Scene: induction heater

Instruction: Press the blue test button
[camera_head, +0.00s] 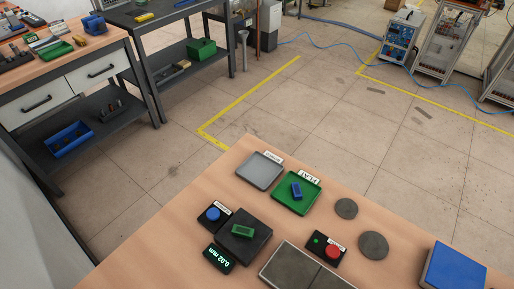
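The blue button (213,214) is a round cap on a small black box with a white label. It sits on the wooden table, left of the middle of the table items. A black square block (253,246) stands right beside it, with a green piece (242,231) lying on top. A small black display (219,260) with glowing digits, seemingly 0.02 mm, lies just in front of the block. My gripper is not in view, so its state and its distance from the button are not shown. Nothing covers the button.
A red button (333,251) on a black box stands to the right. Behind are a grey tray (260,171) and a green tray (313,203) holding a blue piece. Two grey discs (373,245), grey plates (292,264) and a blue box (453,268) occupy the right and front.

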